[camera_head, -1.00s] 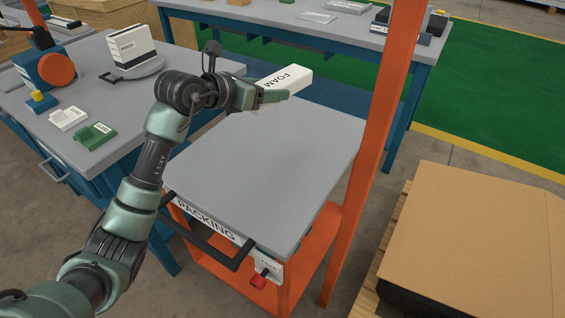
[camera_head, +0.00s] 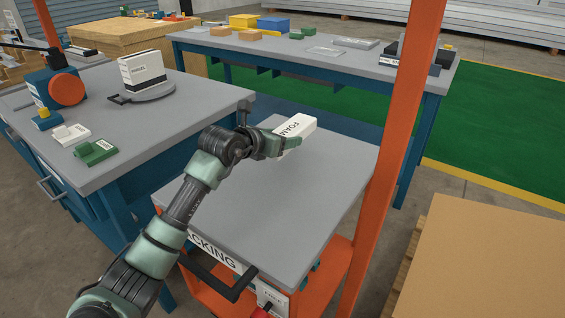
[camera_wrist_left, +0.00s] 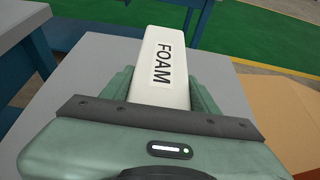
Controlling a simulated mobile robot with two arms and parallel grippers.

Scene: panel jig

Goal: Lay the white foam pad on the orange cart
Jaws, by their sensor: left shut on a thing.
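The white foam pad (camera_head: 297,127), a block lettered FOAM, is held over the far part of the orange cart's grey top (camera_head: 270,205). My left gripper (camera_head: 284,144) is shut on it, with a finger on each side of the pad in the left wrist view (camera_wrist_left: 162,75). I cannot tell whether the pad's underside touches the cart top. The cart has an orange frame (camera_head: 318,285) and a PACKING label, partly hidden by my left arm. My right gripper is not in view.
An orange post (camera_head: 400,120) rises at the cart's right side. A blue workbench (camera_head: 100,125) with a white box (camera_head: 142,68) and small parts stands left. Another bench (camera_head: 330,60) stands behind. A cardboard-topped stack (camera_head: 490,260) is at right. The cart top is otherwise clear.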

